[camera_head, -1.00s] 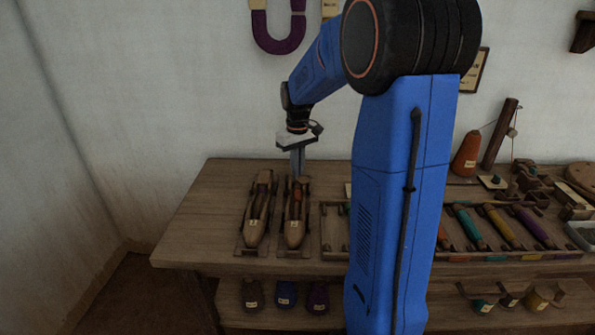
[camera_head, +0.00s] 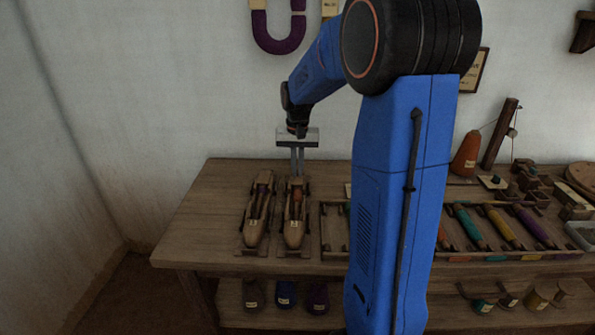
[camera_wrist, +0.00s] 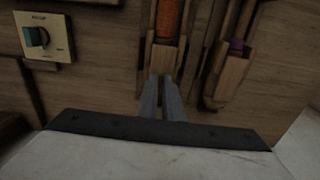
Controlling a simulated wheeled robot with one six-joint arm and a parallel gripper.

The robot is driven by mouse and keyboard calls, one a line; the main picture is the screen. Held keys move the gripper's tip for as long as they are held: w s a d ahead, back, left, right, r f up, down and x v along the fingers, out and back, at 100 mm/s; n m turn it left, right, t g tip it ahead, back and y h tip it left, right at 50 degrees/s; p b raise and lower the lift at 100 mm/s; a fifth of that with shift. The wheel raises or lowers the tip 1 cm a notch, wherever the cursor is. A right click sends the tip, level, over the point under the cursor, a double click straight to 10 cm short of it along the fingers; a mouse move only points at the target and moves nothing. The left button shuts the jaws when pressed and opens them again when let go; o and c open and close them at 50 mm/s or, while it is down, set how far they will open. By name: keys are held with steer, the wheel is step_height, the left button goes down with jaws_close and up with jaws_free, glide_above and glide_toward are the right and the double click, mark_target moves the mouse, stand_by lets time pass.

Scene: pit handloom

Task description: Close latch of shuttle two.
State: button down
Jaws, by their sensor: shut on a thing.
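Two wooden shuttles lie side by side at the left of the bench. The right shuttle (camera_head: 295,230) holds an orange bobbin, which also shows in the wrist view (camera_wrist: 168,20). The left shuttle (camera_head: 255,228) holds a purple bobbin. Their labels are too small to read, so I cannot tell which is number two. My gripper (camera_head: 297,174) points down at the far end of the right shuttle. In the wrist view its fingers (camera_wrist: 162,80) are close together at a pale wooden piece (camera_wrist: 162,58), apparently the latch, at that shuttle's end. The exact contact is hidden.
A bobbin tray (camera_head: 333,250) stands right of the shuttles, partly behind my arm. The bench (camera_head: 205,215) is bare left of them.

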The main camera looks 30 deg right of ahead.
stand_by(0.4)
steer(key=c, duration=2.2)
jaws_free()
step_height(320, 180, up, 17)
steer(key=shift+r, duration=0.2)
